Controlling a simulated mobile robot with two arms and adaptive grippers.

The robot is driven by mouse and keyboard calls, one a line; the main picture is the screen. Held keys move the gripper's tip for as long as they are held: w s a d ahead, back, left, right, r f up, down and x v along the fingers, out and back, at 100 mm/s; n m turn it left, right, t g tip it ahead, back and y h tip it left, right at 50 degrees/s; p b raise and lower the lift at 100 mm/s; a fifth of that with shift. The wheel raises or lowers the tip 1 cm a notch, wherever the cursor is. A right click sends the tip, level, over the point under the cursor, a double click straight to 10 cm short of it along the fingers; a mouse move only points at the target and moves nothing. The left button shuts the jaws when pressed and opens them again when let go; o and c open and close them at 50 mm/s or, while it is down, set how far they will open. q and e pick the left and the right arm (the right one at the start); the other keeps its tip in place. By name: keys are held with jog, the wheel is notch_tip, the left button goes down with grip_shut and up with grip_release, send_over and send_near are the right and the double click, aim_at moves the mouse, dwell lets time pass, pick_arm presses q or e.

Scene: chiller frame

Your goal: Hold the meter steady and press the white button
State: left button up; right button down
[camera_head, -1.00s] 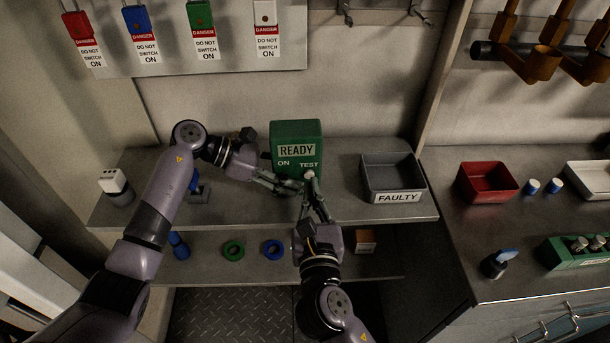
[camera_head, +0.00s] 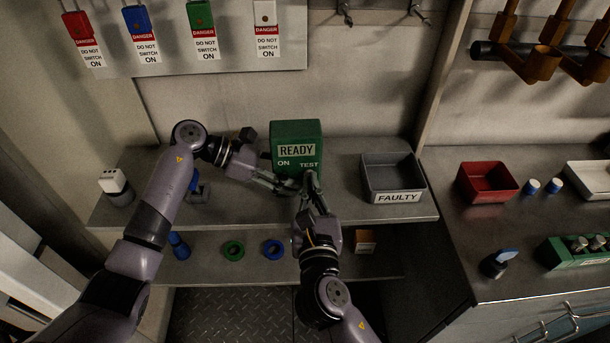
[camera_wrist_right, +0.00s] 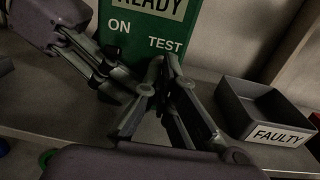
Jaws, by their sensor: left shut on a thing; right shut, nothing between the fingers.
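The meter (camera_head: 296,135) is a green box standing upright on the upper shelf, its display reading READY, with ON and TEST labels below. It also shows in the right wrist view (camera_wrist_right: 148,30). My left gripper (camera_head: 287,184) reaches in from the left and is shut on the meter at its lower left; its exact grip is hard to see. My right gripper (camera_head: 311,178) is shut and empty, its fingertips at the meter's front just below TEST. In the right wrist view, my right fingertips (camera_wrist_right: 163,65) cover this spot. The white button is hidden behind them; contact cannot be told.
A grey FAULTY bin (camera_head: 392,178) stands right of the meter on the shelf (camera_head: 345,207). A white-topped object (camera_head: 115,187) stands at the shelf's left end. Green (camera_head: 233,250) and blue (camera_head: 273,249) rings lie on the lower shelf. A red bin (camera_head: 487,182) is on the right counter.

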jog(key=shift+w, duration=0.55)
dwell(0.9)
jog(key=s, duration=0.7)
dwell(0.8)
pick_arm(q)
jog(key=o, duration=0.9)
jog(key=shift+o, duration=0.2)
jog(key=shift+a, duration=0.1)
